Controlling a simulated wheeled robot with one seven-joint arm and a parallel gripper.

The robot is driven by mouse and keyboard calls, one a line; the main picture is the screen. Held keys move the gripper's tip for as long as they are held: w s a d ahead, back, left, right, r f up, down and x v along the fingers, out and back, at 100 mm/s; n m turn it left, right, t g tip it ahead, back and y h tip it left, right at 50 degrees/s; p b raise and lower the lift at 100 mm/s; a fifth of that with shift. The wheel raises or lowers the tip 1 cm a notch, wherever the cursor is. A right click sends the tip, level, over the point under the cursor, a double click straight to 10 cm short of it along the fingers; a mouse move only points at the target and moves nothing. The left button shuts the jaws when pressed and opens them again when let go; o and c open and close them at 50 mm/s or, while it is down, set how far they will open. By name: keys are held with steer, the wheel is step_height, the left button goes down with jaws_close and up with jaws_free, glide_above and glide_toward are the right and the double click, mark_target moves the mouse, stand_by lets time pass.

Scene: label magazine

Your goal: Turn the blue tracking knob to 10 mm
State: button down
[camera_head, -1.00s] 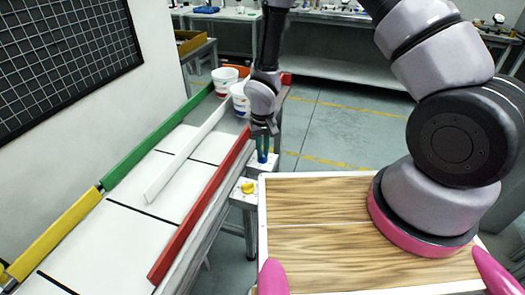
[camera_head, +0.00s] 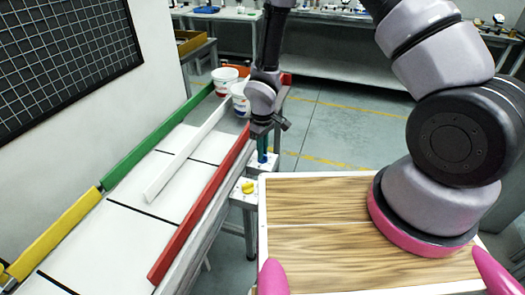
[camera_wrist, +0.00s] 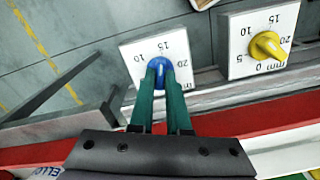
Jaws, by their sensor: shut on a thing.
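The blue knob (camera_wrist: 160,72) sits on a white dial plate (camera_wrist: 128,52) with black numbers; 10, 15 and 20 are readable around it. The two green fingers of my gripper (camera_wrist: 161,84) are shut on the blue knob, one on each side. Its narrow grip runs roughly up the wrist picture, towards the side of the 15, but the fingers cover part of it and I cannot read its exact setting. In the head view my gripper (camera_head: 263,152) points down at the conveyor's near side, and the blue knob is mostly hidden there.
A yellow knob (camera_wrist: 267,45) on a similar dial plate (camera_wrist: 238,32) stands close beside, right in the wrist view. A red rail (camera_head: 205,205) runs along the conveyor edge next to the dials. Two white cups (camera_head: 225,78) stand farther back. A wood-topped surface (camera_head: 315,245) is nearer.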

steer(key=n, duration=1.2)
steer(key=shift+n, duration=0.4)
stand_by(0.3)
steer(key=c, duration=0.9)
jaws_free()
steer(key=shift+r, duration=0.1)
step_height(320, 180, up, 11)
steer(key=shift+f, duration=0.15)
